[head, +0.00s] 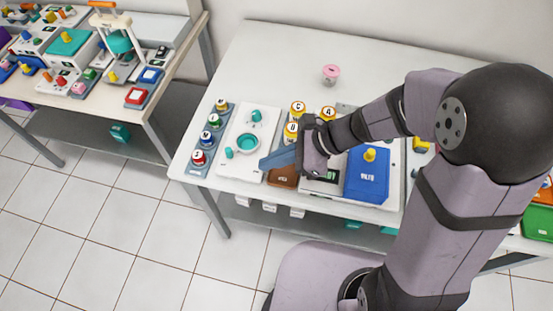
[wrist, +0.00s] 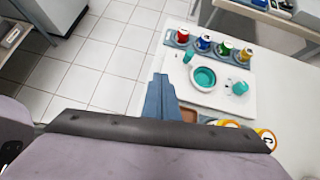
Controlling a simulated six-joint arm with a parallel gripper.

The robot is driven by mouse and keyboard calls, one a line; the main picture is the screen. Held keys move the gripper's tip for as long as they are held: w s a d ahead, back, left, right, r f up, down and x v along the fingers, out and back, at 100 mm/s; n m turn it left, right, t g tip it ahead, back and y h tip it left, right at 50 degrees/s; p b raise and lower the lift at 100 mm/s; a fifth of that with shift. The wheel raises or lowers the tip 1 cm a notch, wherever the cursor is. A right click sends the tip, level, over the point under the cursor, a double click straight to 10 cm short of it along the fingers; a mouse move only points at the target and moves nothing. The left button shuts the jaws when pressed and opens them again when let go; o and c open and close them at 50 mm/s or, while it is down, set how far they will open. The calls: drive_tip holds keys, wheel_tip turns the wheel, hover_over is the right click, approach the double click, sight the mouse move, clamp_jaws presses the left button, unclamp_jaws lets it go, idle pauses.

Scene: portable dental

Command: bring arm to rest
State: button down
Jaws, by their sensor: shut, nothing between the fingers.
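My gripper (head: 277,159) is above the white table (head: 270,65), over the right edge of a white tray (head: 236,169) and close to a brown block (head: 284,177). Its blue-grey fingers are together with nothing between them, and they show in the wrist view (wrist: 160,95). The tray holds a teal ring-shaped dish (head: 248,143), a small teal cup (head: 229,153) and another teal piece (head: 256,115). My forearm and wrist hide part of the table's middle.
A rack (head: 212,135) of several coloured lettered jars stands at the table's left. Yellow lettered jars (head: 298,108) stand behind my gripper, and a blue box (head: 367,175) is to its right. A pink cup (head: 330,74) is at the back, with clear table around it.

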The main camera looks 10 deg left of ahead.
drive_tip(key=shift+s+d+r, duration=0.3)
drive_tip(key=shift+d+r, duration=0.5)
drive_tip(key=shift+n, duration=0.3)
drive_tip(key=s+d+f+n+h, duration=0.1)
drive_tip(key=d+n, duration=0.1)
drive_tip(key=s+d+f+n+h, duration=0.1)
drive_tip(key=d+f+n, duration=0.1)
drive_tip(key=n, duration=0.1)
drive_tip(key=s+d+f+n+g+h, duration=0.1)
drive_tip(key=d+n, duration=0.1)
drive_tip(key=n, duration=0.1)
drive_tip(key=shift+f, duration=0.4)
drive_tip(key=d+r+n+t+h+p, duration=0.2)
drive_tip(key=d+n+h, duration=0.4)
drive_tip(key=d, duration=1.1)
drive_tip(key=shift+d+r+n+p, duration=0.3)
drive_tip(key=shift+r+n+p, duration=0.2)
drive_tip(key=shift+r+n, duration=0.45)
drive_tip(key=shift+w, duration=0.1)
